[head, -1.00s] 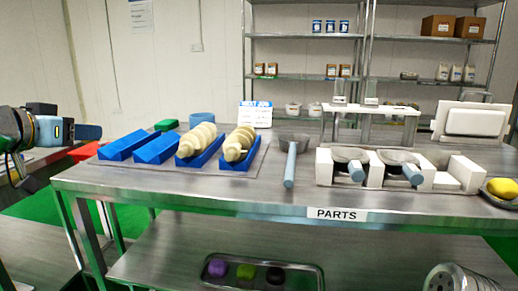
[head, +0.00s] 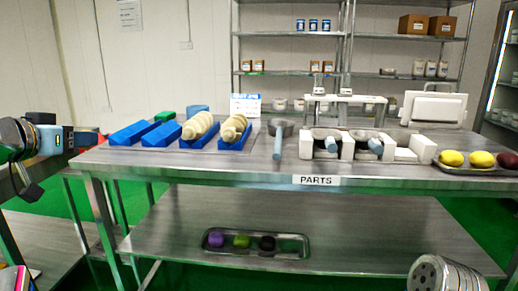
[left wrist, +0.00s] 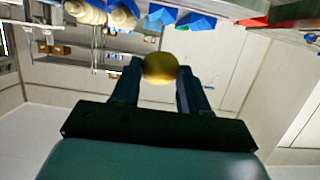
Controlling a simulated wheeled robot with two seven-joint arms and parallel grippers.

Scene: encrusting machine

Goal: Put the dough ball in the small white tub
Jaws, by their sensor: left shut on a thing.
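My left gripper (head: 86,138) is at the left edge of the head view, left of the long metal table. In the left wrist view, its two fingers (left wrist: 160,84) are shut on a round yellowish ball (left wrist: 160,67), which I take as the dough ball. The ball is held clear of any surface; in the head view I cannot make it out. My right gripper is not in view.
A lower-shelf tray (head: 290,252) holds purple, green and dark balls. Much of the lower shelf is bare.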

